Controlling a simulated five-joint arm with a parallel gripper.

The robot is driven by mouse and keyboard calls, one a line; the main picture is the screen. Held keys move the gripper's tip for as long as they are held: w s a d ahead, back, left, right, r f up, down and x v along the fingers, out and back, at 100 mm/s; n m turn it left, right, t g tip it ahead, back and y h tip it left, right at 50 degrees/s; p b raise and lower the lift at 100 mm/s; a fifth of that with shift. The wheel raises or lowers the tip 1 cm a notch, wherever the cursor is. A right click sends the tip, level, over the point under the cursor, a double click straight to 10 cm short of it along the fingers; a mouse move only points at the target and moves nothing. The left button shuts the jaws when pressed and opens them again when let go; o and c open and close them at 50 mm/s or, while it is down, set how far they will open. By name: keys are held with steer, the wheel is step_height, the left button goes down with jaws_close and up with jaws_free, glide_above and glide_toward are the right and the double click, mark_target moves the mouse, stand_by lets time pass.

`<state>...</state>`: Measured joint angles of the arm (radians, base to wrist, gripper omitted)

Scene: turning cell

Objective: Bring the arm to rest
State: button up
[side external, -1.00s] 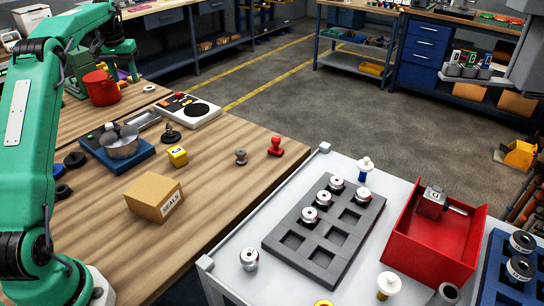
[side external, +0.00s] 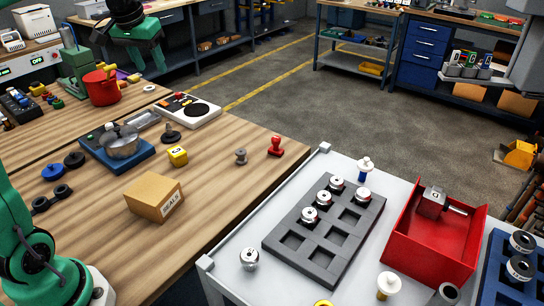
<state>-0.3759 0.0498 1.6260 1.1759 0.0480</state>
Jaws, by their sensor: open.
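My gripper (side external: 143,46) is in the air at the upper left, above the far part of the wooden bench (side external: 225,165). Its jaws are open and nothing shows between them. It is clear of the bench and the objects on it. My arm's base is at the lower left, and part of the arm lies outside the picture.
A red pot (side external: 101,88), a scale (side external: 188,110), a pan on a blue base (side external: 120,145) and a seals box (side external: 154,196) stand on the bench. The grey cart holds a dark tray (side external: 293,240) with several silver parts and a red bin (side external: 425,262).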

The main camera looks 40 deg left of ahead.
steer(key=s+d+f+m+t, duration=0.1)
steer(key=s+d+f, duration=0.3)
steer(key=s+d, duration=0.4)
steer(key=s+d+f+m+t+h, duration=0.1)
steer(key=s+d+f, duration=0.3)
steer(key=s+d, duration=0.4)
steer(key=s+m, duration=0.1)
steer(key=s, duration=0.2)
steer(key=shift+d+m, duration=0.15)
steer(key=shift+m, duration=0.25)
